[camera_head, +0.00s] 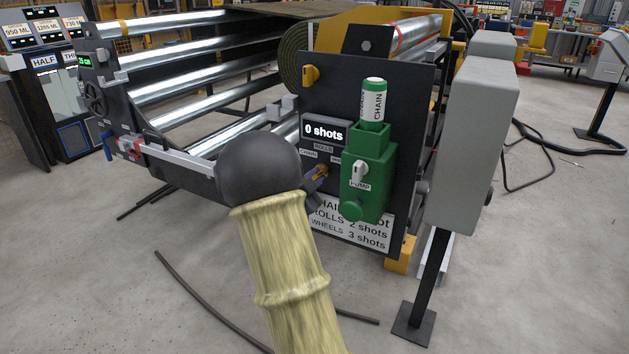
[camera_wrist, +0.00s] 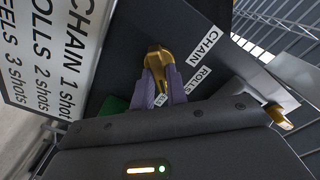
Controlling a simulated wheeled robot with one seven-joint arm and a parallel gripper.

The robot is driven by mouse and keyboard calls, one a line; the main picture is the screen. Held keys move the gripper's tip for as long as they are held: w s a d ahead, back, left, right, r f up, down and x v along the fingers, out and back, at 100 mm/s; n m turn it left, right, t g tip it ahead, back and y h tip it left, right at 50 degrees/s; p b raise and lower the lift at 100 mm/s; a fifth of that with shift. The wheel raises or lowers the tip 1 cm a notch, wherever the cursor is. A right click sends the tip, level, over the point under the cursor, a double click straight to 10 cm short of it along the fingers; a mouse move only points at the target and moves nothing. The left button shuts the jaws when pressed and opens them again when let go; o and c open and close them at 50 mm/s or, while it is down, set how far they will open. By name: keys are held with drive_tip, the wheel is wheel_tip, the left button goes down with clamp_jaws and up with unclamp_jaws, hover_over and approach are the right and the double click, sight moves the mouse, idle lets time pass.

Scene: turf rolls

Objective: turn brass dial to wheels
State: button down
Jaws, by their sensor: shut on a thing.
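The brass dial (camera_head: 322,170) is on the dark panel, below the labels. In the wrist view the dial (camera_wrist: 157,58) stands between the two purple fingertips of my gripper (camera_wrist: 161,82), which is shut on it. In the head view my gripper (camera_head: 315,181) shows only in part, behind my arm. The CHAIN label (camera_wrist: 203,46) and ROLLS label (camera_wrist: 199,79) are to the right of the dial in the wrist view. A third label (camera_wrist: 160,99), partly hidden by the fingers, shows only its last letters. I cannot tell which label the dial points at.
A display (camera_head: 324,132) on the panel reads "0 shots". The green pump (camera_head: 367,175) with a CHAIN cartridge (camera_head: 374,100) stands close right of my gripper. A shot chart (camera_head: 352,228) is below. A grey box (camera_head: 472,150) stands at right.

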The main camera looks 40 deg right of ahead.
drive_tip(key=c, duration=1.4)
unclamp_jaws()
drive_tip(key=p+v, duration=0.3)
drive_tip(key=v, duration=1.4)
drive_tip(key=shift+a+p, duration=0.25)
drive_tip(key=shift+p, duration=0.15)
drive_tip(key=shift+s+f, duration=0.1)
